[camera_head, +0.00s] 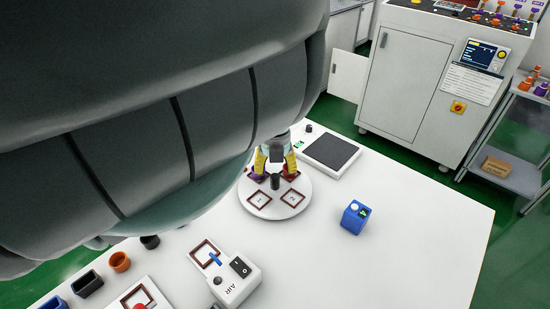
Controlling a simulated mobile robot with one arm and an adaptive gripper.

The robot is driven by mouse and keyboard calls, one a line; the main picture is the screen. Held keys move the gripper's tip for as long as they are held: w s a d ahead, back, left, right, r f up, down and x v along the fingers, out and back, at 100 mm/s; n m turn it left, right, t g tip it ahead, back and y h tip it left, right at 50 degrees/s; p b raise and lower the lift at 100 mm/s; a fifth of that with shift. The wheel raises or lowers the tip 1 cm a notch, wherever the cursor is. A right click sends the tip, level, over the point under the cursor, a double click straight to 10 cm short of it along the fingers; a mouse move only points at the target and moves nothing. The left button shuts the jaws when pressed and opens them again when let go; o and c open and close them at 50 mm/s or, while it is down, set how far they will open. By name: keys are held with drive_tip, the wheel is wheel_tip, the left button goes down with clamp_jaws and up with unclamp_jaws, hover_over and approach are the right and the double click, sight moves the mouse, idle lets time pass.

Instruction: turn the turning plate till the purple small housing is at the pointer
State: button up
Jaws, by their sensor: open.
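The turning plate (252,207) is a round white disc on the white table, with dark red square frames on its top. A black upright knob (275,182) stands near its middle. A small purple patch (251,172) shows at the plate's left rear, beside a gripper finger; it may be the purple small housing, mostly hidden. My gripper (275,166) is over the rear of the plate, its yellow fingers open and spread to either side behind the knob. I cannot tell whether they touch anything. I cannot make out the pointer; my arm hides much of the left and rear.
A white AIR box (236,280) is in front. Orange and black cups (120,262) stand front left. The table's right side is clear.

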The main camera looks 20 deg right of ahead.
drive_tip(key=shift+s+a+r, duration=0.1)
drive_tip(key=shift+r, duration=0.7)
drive_tip(key=shift+w+r, duration=0.2)
drive_tip(key=shift+r, duration=0.45)
